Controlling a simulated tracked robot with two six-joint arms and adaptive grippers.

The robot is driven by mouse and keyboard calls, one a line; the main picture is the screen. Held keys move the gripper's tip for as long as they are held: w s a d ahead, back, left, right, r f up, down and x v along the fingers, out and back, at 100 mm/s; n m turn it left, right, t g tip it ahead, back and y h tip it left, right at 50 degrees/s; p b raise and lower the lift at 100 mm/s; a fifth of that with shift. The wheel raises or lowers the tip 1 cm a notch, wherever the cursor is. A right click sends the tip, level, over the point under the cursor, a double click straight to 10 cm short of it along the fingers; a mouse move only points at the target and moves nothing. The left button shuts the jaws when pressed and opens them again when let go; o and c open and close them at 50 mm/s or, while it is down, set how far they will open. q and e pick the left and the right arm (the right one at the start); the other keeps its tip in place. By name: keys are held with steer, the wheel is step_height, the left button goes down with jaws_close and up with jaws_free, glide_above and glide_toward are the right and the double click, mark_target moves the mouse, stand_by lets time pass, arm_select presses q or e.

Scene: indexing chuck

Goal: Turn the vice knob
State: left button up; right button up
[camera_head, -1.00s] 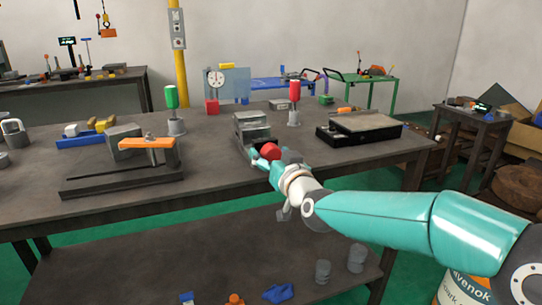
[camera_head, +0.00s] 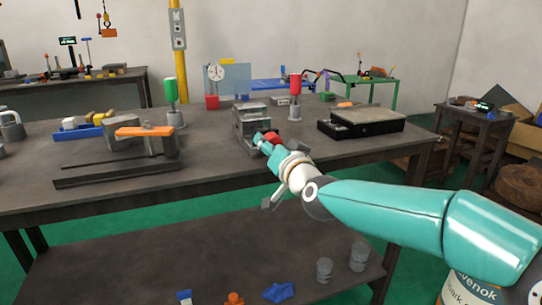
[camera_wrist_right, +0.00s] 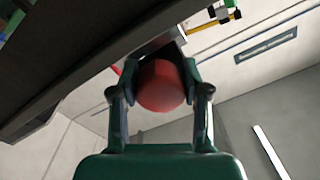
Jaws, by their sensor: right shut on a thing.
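The grey vice (camera_head: 252,122) sits near the front edge of the workbench, in the middle of the head view. Its red knob (camera_head: 273,138) faces the front edge. In the right wrist view the round red knob (camera_wrist_right: 161,86) lies between the two fingers. My right gripper (camera_head: 267,140) is at the knob, its fingers on both sides of it, shut on it. The gripper also shows in the right wrist view (camera_wrist_right: 160,98). The gripper covers part of the knob in the head view. My left gripper is not in view.
On the workbench (camera_head: 215,165), an orange-topped clamp fixture (camera_head: 145,131) stands left of the vice. A green-handled tool (camera_head: 171,92) and a red-handled tool (camera_head: 295,84) stand behind it. A dark flat plate device (camera_head: 362,120) lies to the right.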

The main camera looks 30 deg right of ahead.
steer(key=o, duration=1.1)
steer(key=shift+o, duration=0.2)
steer(key=shift+s, duration=0.15)
steer(key=s+a, duration=0.2)
steer(key=s, duration=0.9)
steer(key=shift+s+a+f, duration=0.15)
steer(key=shift+s, duration=0.1)
